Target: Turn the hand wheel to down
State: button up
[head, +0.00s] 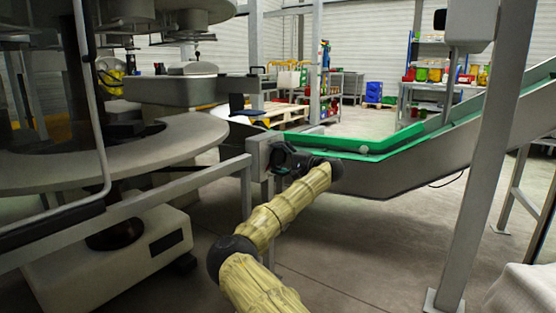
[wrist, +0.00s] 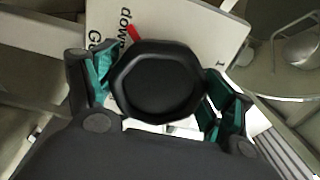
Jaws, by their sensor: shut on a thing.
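The hand wheel (wrist: 157,82) is a black, rounded knob in the middle of the wrist view. My gripper (wrist: 160,100) is shut on it, with one teal-padded finger on its left side and one on its right. Behind the wheel is a pale label plate (wrist: 195,30) with the word "down" and other partly hidden lettering. A red pointer (wrist: 133,33) shows at the wheel's upper left, close to "down". In the head view my gripper (head: 283,158) is at the grey box (head: 258,150) on the rail post. The wheel is mostly hidden there.
A grey rail (head: 130,217) runs left from the box, in front of a round machine table (head: 110,155). A green conveyor (head: 375,145) rises to the right behind my arm. A steel post (head: 480,160) stands at right. Open floor lies between.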

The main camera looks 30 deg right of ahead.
jog(key=o, duration=0.9)
jog(key=shift+d, duration=0.2)
jog(key=shift+o, duration=0.2)
jog(key=shift+a, duration=0.1)
jog(key=shift+s, duration=0.1)
jog(key=v, duration=1.1)
jog(key=shift+s, duration=0.4)
jog(key=shift+f, duration=0.1)
